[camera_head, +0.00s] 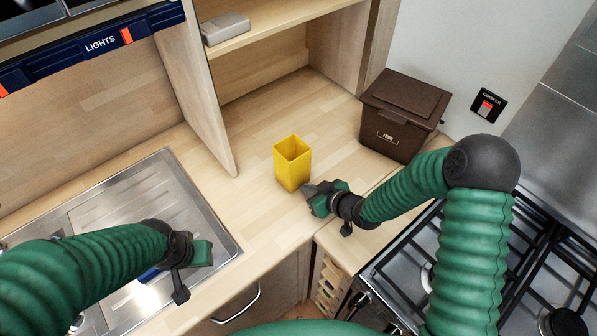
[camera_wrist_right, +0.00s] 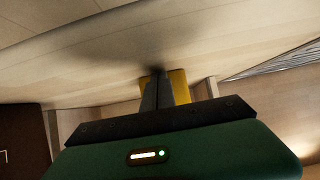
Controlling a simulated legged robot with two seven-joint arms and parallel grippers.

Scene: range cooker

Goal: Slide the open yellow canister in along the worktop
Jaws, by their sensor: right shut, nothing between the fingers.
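The open yellow canister (camera_head: 292,165) stands upright on the wooden worktop (camera_head: 262,205), its open top facing up. My right gripper (camera_head: 307,189) is shut and empty, its fingertips low beside the canister's near right side. In the right wrist view the shut fingers (camera_wrist_right: 159,75) point at the canister (camera_wrist_right: 178,86) and hide part of it. Whether they touch it I cannot tell. My left gripper (camera_head: 207,253) is over the sink's front right corner, away from the canister; its finger opening cannot be made out.
A brown lidded bin (camera_head: 403,115) stands on the worktop to the right. A shelf unit (camera_head: 190,80) with an upright panel rises behind the canister. The steel sink (camera_head: 150,205) is at the left, the gas hob (camera_head: 510,260) at the right. Worktop behind the canister is clear.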

